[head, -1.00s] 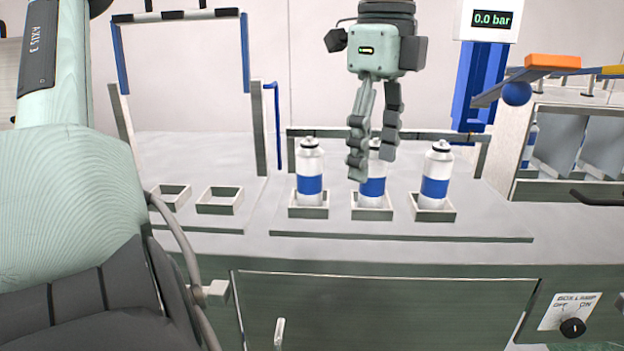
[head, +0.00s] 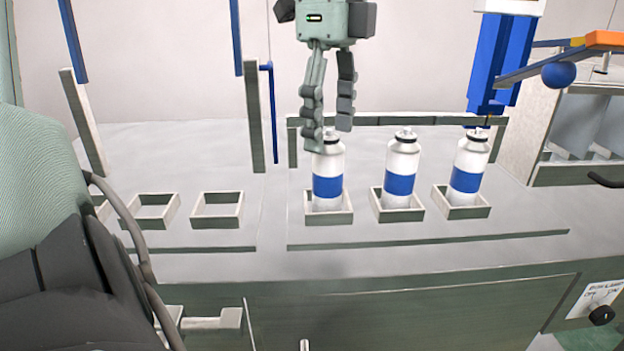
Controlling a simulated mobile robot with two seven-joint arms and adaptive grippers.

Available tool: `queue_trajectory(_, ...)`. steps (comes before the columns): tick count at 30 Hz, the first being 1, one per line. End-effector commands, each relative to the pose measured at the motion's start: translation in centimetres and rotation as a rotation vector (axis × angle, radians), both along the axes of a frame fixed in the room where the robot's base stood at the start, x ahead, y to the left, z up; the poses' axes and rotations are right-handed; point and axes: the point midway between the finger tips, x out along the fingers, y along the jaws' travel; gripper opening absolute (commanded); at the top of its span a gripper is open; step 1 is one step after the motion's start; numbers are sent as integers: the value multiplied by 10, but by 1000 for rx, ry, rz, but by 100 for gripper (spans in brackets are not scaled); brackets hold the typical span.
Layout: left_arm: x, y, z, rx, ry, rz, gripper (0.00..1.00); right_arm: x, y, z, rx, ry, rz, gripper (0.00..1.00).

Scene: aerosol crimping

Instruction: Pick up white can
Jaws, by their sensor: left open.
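Three white cans with blue bands and dark tops stand upright in a row in small square holders. They are the left can (head: 328,187), the middle can (head: 401,168) and the right can (head: 468,168). My left gripper (head: 328,134) points down with its fingers apart and nothing between them. Its fingertips overlap the top of the left can in the picture, and the left finger covers part of that can's shoulder. I cannot tell whether they touch. My right gripper is not in view.
Two empty square holders (head: 217,222) and (head: 154,224) sit to the left on the grey bench. Upright posts (head: 256,118) with blue parts stand behind. A blue column (head: 500,65) and an orange-ended arm with a blue ball (head: 559,75) are at the right.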

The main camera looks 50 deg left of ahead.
Motion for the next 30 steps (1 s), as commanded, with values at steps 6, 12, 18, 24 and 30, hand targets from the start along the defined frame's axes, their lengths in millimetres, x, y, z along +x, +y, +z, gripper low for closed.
queue_trajectory(6,-1,0,-19,-1,4,-2,62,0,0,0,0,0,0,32)
queue_trajectory(12,-3,-1,-42,-4,4,-3,62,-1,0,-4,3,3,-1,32)
queue_trajectory(18,-4,-1,-71,-2,2,0,62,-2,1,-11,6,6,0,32)
queue_trajectory(24,-4,0,-78,0,-1,1,62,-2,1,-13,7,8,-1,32)
queue_trajectory(30,-4,0,-78,0,-1,1,52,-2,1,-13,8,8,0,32)
